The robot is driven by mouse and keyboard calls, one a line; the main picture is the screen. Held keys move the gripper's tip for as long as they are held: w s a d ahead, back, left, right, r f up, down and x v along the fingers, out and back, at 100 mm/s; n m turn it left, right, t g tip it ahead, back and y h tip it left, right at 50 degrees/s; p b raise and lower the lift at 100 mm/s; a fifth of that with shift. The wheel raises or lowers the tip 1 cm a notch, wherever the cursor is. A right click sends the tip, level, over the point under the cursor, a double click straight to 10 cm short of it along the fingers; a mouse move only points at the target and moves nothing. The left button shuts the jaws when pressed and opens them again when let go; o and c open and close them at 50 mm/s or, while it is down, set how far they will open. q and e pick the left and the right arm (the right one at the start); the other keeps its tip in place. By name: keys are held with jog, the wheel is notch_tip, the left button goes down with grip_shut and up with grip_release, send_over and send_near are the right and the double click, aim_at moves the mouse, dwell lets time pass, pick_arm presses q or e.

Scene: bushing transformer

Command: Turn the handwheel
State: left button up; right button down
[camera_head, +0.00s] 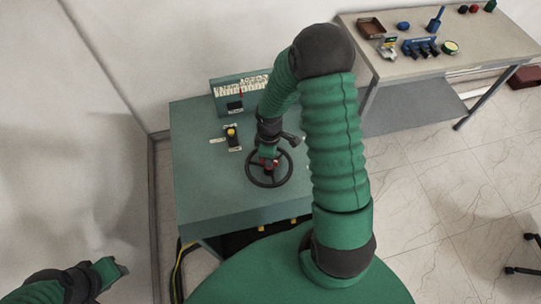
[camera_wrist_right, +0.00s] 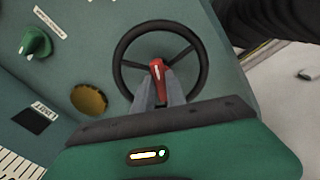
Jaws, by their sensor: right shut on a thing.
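The black handwheel (camera_head: 269,181) lies on the top of the green-grey cabinet (camera_head: 205,190) in the head view. It is a ring with spokes, and it also shows in the right wrist view (camera_wrist_right: 119,57). A red handle (camera_wrist_right: 157,72) stands at the wheel's middle. My right gripper (camera_wrist_right: 157,92) is over the wheel, with its two grey fingers shut on the red handle; in the head view the gripper (camera_head: 268,162) partly hides the hub. My left gripper (camera_head: 112,272) is at the bottom left, away from the cabinet; its fingers are not clear enough to judge.
A yellow-topped switch (camera_head: 232,133) and a labelled panel (camera_head: 240,92) are on the cabinet near the wheel. A green knob (camera_wrist_right: 36,43) shows in the wrist view. A table (camera_head: 470,60) with tools stands at the back right. The tiled floor (camera_head: 440,190) on the right is mostly clear.

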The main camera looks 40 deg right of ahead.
jog(key=shift+w+r+n+p, duration=0.15)
jog(key=shift+n+p, duration=0.1)
jog(key=shift+n, duration=0.35)
jog(key=shift+w+f+n+p, duration=0.1)
jog(key=shift+w+n+p, duration=0.1)
jog(key=shift+n, duration=0.4)
jog(key=shift+s+a, duration=0.1)
jog(key=c, duration=1.5)
grip_release()
jog(key=shift+o, duration=0.7)
jog(key=shift+a, duration=0.1)
jog(key=shift+r, duration=0.3)
notch_tip(320, 180, up, 16)
jog(key=b, duration=0.1)
jog(key=shift+w, duration=0.2)
